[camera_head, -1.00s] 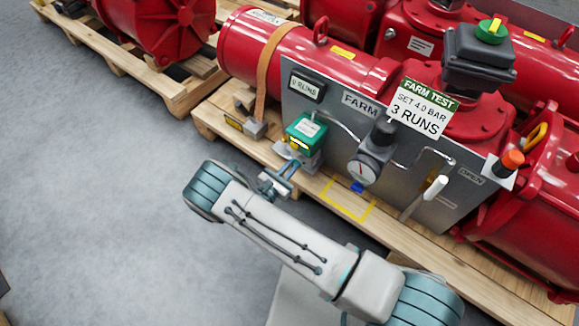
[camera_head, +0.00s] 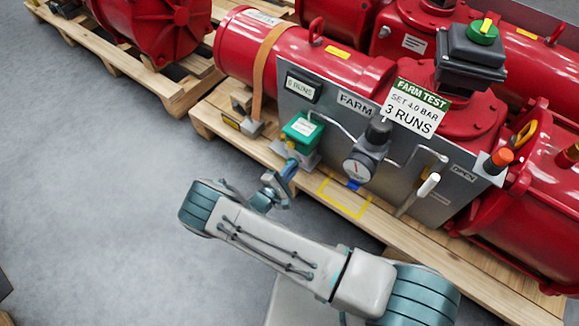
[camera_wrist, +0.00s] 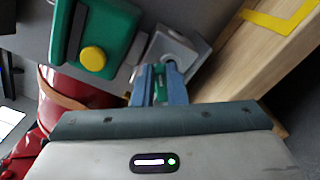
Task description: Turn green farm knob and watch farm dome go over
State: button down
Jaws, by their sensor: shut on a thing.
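My gripper (camera_head: 291,166) is at the lower front of the green box (camera_head: 301,128) on the grey panel. In the wrist view its blue fingers (camera_wrist: 159,82) are shut on a small green part, seemingly the green farm knob (camera_wrist: 160,86), mostly hidden between them. The green box also shows in the wrist view (camera_wrist: 122,28) with a round yellow button (camera_wrist: 93,58). The farm dome (camera_head: 482,32) is a green cap with a yellow bar, atop the black box at upper right.
The FARM panel (camera_head: 330,130) carries a gauge (camera_head: 359,167), a counter display (camera_head: 303,87), a white-handled lever (camera_head: 428,186) and an orange knob (camera_head: 501,158). A sign reads set 4.0 bar, 3 runs. Red cylinders and a wooden pallet (camera_head: 420,235) surround it. Grey floor is free at left.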

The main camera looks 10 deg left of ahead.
jog(key=shift+f+m+p, duration=0.2)
jog(key=shift+m+p, duration=0.05)
jog(key=shift+m, duration=0.85)
jog(key=shift+f+m+p, duration=0.15)
jog(key=shift+m+p, duration=0.05)
jog(key=shift+m, duration=0.9)
jog(key=shift+f+m+p, duration=0.2)
jog(key=shift+m+p, duration=0.05)
jog(key=shift+m, duration=0.85)
jog(key=c, duration=1.5)
grip_release()
jog(key=shift+s, duration=0.1)
jog(key=shift+o, duration=0.2)
